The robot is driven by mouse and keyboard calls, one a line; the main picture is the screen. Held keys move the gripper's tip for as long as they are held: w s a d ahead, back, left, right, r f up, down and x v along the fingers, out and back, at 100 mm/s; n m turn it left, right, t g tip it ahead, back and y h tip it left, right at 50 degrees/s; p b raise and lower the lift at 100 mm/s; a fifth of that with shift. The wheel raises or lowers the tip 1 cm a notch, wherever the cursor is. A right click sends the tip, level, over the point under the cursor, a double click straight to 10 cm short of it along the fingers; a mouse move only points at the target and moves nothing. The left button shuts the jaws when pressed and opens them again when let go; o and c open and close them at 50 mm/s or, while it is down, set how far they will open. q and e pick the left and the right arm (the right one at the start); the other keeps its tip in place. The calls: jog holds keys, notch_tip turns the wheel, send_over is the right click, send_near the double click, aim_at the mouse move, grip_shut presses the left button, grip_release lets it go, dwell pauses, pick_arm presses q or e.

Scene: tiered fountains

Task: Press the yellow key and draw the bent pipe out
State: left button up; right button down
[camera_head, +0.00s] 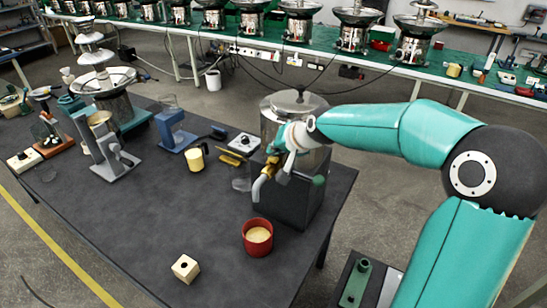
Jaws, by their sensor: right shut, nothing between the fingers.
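A grey bent pipe (259,187) sticks out at the front of a dark box-shaped base (300,203) and curves downward. A yellow-gold piece (271,168) sits just above the pipe; it may be the yellow key, but it is small and partly hidden. My right gripper (281,172) comes in from the right, shut and empty, close beside the pipe and the gold piece. I cannot tell whether it touches either. A steel drum (294,106) stands behind the gripper, partly covered by my wrist. My left gripper is not in view.
A red cup (257,237) with tan contents stands below the pipe. A pale block with a hole (185,268) lies near the front edge. A yellow mug (195,160), a blue stand (176,134) and a grey stand (114,160) are left. The dark table's middle is clear.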

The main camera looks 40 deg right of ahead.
aim_at(276, 158)
jog(key=shift+f+b, duration=0.4)
jog(key=shift+f, duration=0.05)
jog(key=shift+r, duration=0.15)
dwell(0.5)
jog(key=shift+r+p, duration=0.7)
jog(key=shift+r, duration=0.05)
notch_tip(276, 158, up, 5)
jog(key=p, duration=0.4)
jog(key=shift+s, duration=0.1)
dwell(0.5)
